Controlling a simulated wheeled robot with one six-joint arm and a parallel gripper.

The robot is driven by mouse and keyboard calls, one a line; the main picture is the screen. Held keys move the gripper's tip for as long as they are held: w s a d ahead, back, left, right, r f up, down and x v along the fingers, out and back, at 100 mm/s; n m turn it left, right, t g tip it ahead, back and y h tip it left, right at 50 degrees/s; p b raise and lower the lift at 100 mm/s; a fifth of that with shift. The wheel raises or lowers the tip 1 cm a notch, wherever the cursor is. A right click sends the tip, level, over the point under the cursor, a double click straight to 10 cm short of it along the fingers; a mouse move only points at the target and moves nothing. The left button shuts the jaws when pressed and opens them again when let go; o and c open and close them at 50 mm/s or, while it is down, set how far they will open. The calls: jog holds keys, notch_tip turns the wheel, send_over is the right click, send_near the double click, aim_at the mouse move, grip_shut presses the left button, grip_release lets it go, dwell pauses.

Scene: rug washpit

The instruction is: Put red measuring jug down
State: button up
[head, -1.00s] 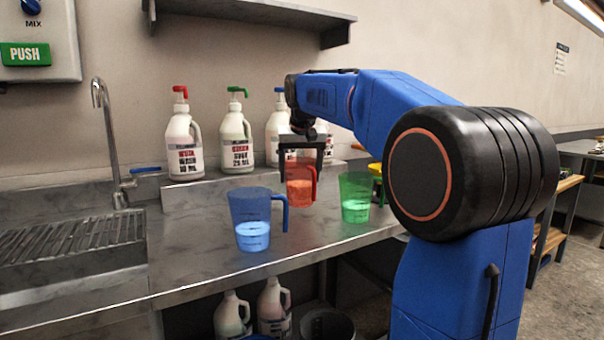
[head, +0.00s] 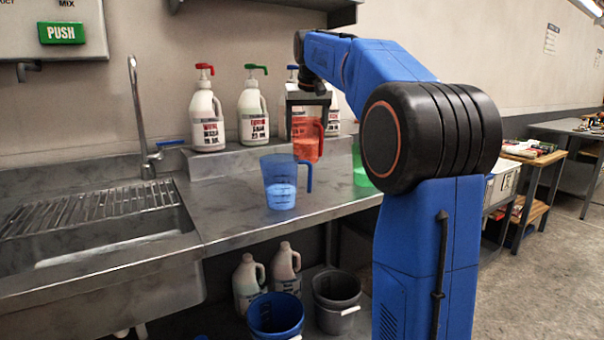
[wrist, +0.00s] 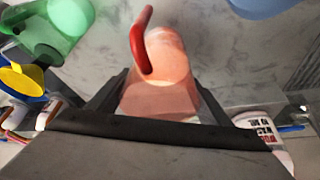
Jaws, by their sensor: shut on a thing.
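The red measuring jug (head: 306,145) is a see-through jug with a red handle on its right, and it looks to hang a little above the steel counter (head: 240,207). My gripper (head: 307,128) is shut on it from above. The wrist view shows the jug (wrist: 160,85) between the two dark fingers of my gripper (wrist: 160,82), its red handle pointing away. In the head view, a blue jug (head: 280,185) stands in front of the red jug to the left. A green jug (head: 360,168) stands to the right, partly hidden by my arm.
Pump bottles (head: 207,118) line a raised ledge (head: 232,158) behind the jugs. A sink (head: 95,245) with a draining rack and tap (head: 140,110) is on the left. A wall shelf (head: 265,10) is above. Buckets (head: 275,315) and bottles (head: 248,282) sit below the counter.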

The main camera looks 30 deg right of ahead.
aim_at(308, 140)
jog(key=shift+f, duration=4)
jog(key=shift+f, duration=0.1)
jog(key=o, duration=1.5)
jog(key=v, duration=1.2)
